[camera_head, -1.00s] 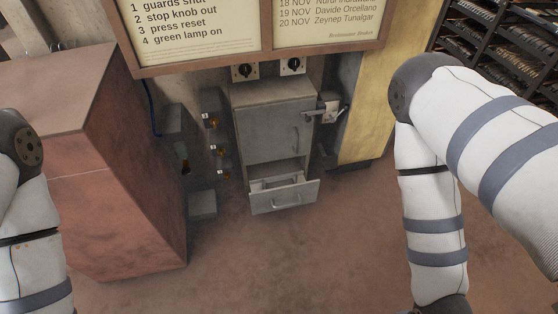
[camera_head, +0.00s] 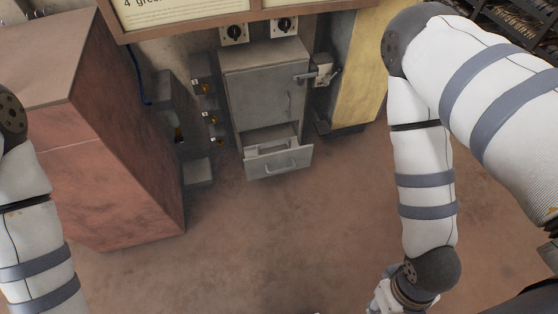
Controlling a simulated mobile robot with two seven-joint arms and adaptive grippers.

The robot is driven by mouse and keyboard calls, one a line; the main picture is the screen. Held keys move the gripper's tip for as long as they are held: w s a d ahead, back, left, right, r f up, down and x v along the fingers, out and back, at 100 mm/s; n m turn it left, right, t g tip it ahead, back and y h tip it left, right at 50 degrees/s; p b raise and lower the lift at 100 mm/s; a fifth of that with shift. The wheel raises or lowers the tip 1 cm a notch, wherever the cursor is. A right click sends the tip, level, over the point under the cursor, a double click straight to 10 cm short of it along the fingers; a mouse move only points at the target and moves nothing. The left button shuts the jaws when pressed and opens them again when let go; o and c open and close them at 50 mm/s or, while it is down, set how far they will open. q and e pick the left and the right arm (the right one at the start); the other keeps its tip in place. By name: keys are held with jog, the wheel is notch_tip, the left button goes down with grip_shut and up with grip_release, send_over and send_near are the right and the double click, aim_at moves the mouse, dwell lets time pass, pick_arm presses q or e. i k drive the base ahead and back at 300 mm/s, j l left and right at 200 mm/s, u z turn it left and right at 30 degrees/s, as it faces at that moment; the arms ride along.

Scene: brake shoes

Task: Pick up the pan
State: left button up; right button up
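No separate pan can be made out for certain. A grey metal cabinet (camera_head: 262,90) stands against the back wall, with an open drawer-like tray (camera_head: 278,160) at its bottom. The tray has a front handle, and a paler piece (camera_head: 270,145) shows inside it. My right arm comes down on the right; part of its wrist or gripper (camera_head: 384,299) shows at the bottom edge, well in front of the cabinet, with its fingers unclear. My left arm shows at the left edge, but its gripper is out of frame.
A reddish-brown block-like cabinet (camera_head: 120,150) stands on the left. A yellow panel (camera_head: 362,75) is right of the grey cabinet, and small switch boxes (camera_head: 206,115) are on its left. The brown floor (camera_head: 270,240) in front is clear.

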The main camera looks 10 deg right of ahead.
aim_at(263, 148)
jog(key=u, duration=3.5)
jog(key=z, duration=3.9)
jog(key=i+l+u, duration=0.1)
jog(key=l, duration=0.2)
jog(key=i+l+u, duration=0.1)
jog(key=i+l, duration=0.15)
jog(key=i+l+u, duration=0.15)
jog(key=l, duration=0.25)
jog(key=i+l+u, duration=0.1)
jog(key=l, duration=0.2)
jog(key=i+l+u, duration=0.1)
jog(key=l, duration=0.25)
